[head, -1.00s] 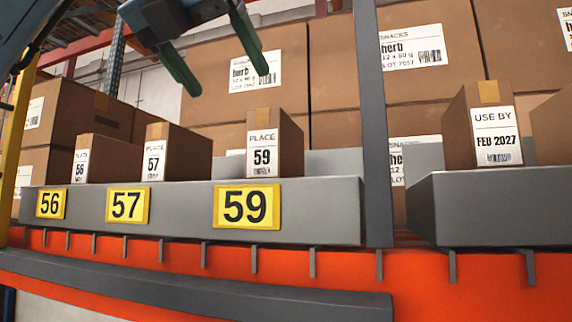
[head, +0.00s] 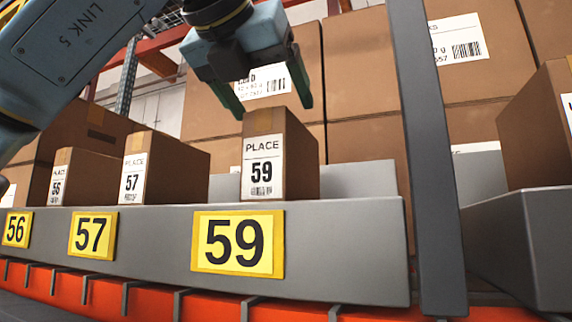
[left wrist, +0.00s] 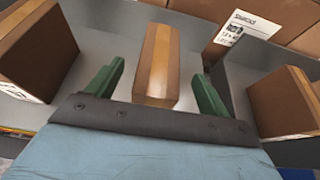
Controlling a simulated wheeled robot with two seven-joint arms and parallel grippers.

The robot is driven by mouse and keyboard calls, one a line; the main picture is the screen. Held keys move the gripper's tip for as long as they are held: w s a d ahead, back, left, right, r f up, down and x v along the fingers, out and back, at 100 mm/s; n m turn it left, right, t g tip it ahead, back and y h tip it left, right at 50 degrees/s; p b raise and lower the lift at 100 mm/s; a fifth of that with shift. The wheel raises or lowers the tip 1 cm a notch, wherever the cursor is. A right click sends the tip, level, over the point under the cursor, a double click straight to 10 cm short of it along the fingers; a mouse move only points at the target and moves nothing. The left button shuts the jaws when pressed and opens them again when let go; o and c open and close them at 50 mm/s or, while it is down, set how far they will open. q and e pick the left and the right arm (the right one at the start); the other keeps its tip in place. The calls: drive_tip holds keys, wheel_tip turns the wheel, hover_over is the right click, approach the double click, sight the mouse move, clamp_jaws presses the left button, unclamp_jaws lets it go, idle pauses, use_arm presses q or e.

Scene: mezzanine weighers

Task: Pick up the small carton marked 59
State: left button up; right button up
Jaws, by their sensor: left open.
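The small carton marked 59 (head: 285,160) stands upright on the grey shelf tray (head: 345,215), behind the yellow 59 label (head: 238,243). Its white front label reads PLACE 59. My left gripper (head: 272,108) is open above this carton, fingers pointing down, with the fingertips near the height of its top. In the left wrist view the carton's taped top (left wrist: 158,65) lies between the two green fingers (left wrist: 155,85), with a gap on each side. I cannot tell whether the fingertips reach below its top. My right gripper is not in view.
Cartons marked 57 (head: 165,168) and 56 (head: 85,178) stand to the left on the same tray. A grey upright post (head: 428,150) rises to the right. Large brown boxes (head: 365,70) stack behind. Another carton (head: 535,130) stands right of the post.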

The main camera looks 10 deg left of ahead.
use_arm(q)
drive_tip(key=p+x, duration=0.1)
drive_tip(key=x, duration=0.3)
drive_tip(key=shift+w+f, duration=0.1)
drive_tip(key=shift+w, duration=0.3)
drive_tip(key=shift+w+f, duration=0.1)
drive_tip(key=shift+w, duration=0.1)
drive_tip(key=shift+s, duration=0.2)
drive_tip(key=shift+c, duration=0.6)
clamp_jaws()
